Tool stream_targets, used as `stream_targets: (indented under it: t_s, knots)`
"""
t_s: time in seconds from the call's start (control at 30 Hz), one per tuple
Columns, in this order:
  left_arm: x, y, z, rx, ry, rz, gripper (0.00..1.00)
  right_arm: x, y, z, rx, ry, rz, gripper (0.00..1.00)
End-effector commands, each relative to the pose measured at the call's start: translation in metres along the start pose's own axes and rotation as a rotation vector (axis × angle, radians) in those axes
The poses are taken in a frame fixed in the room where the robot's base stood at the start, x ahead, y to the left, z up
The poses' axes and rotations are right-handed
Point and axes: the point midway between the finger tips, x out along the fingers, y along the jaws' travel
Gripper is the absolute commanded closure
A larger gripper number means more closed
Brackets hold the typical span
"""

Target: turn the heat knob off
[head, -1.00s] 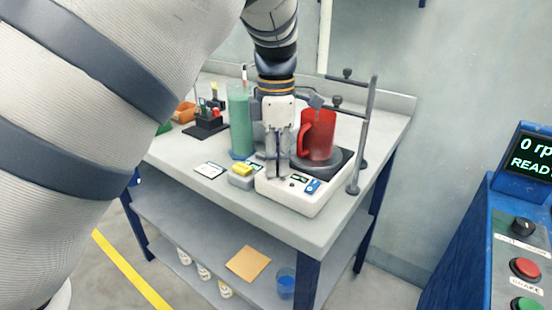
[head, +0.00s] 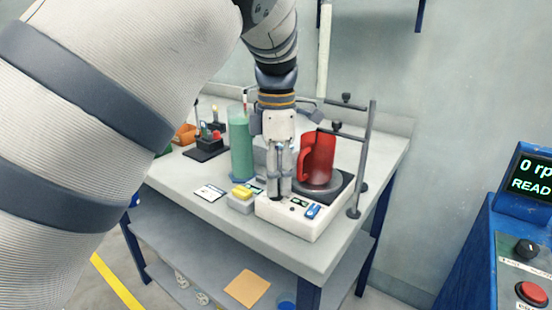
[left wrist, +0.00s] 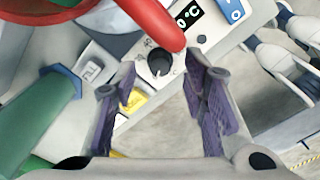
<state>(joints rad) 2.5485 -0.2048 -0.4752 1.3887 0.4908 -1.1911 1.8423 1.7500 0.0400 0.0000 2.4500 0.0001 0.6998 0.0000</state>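The heat knob (left wrist: 160,62) is a dark round knob on the white front panel of the hot plate (head: 290,226). In the left wrist view it lies beyond and between my two purple-padded fingertips, touched by neither as far as I can see. In the head view my fingers hide it. My left gripper (left wrist: 160,80) is open and empty; it also shows in the head view (head: 280,194), pointing down over the panel's left part. A lit display (left wrist: 188,14) reading in °C and a blue button (left wrist: 233,12) sit beside the knob. My right gripper is not in view.
A red jug (head: 320,156) stands on the heating plate, close to my gripper. A green-filled cylinder (head: 240,150) and a yellow block (head: 241,192) are to the left. A stand rod (head: 365,155) rises on the right. A blue console (head: 480,265) stands far right.

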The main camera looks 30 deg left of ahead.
Motion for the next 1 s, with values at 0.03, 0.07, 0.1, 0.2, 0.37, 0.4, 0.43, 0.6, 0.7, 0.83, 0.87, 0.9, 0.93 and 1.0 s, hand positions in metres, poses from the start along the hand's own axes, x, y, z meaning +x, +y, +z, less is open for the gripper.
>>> stream_targets:
  t_s: [0.03,0.07,0.1,0.2,0.37,0.4,0.43,0.6,0.7,0.83,0.87,0.9,0.93,1.0]
  knots:
    - [-0.015,0.001,0.0,0.0,-0.004,0.007,0.61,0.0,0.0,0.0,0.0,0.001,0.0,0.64]
    - [-0.024,0.001,0.0,0.001,-0.004,0.008,0.61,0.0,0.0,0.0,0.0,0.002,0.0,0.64]
    - [-0.035,0.001,0.0,0.0,-0.004,0.008,0.61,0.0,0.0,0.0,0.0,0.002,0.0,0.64]
    - [-0.062,0.001,0.0,0.0,-0.004,0.005,0.61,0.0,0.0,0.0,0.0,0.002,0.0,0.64]
    - [-0.091,0.0,0.0,0.0,-0.002,0.003,0.61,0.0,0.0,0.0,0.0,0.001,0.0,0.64]
    - [-0.095,0.0,0.0,0.0,-0.001,0.002,0.61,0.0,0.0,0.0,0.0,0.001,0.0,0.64]
    - [-0.097,0.0,0.0,0.0,0.0,0.001,0.61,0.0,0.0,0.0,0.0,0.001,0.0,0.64]
    - [-0.101,0.0,-0.001,-0.001,0.001,0.001,0.61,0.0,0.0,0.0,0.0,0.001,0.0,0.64]
    - [-0.101,0.0,-0.001,-0.001,0.001,0.001,0.61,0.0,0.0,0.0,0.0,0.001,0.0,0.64]
    - [-0.101,0.0,-0.001,-0.001,0.0,0.001,0.61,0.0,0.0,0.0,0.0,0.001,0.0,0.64]
    - [-0.101,0.0,-0.001,-0.001,0.0,0.001,0.61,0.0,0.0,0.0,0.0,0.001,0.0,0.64]
    - [-0.101,0.0,-0.001,-0.001,0.0,0.001,0.61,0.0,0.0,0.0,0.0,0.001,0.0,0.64]
    - [-0.101,0.0,-0.001,-0.001,0.0,0.001,0.61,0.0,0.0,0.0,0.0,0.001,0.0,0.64]
    - [-0.101,0.0,-0.001,-0.001,0.0,0.001,0.61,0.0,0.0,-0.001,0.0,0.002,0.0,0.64]
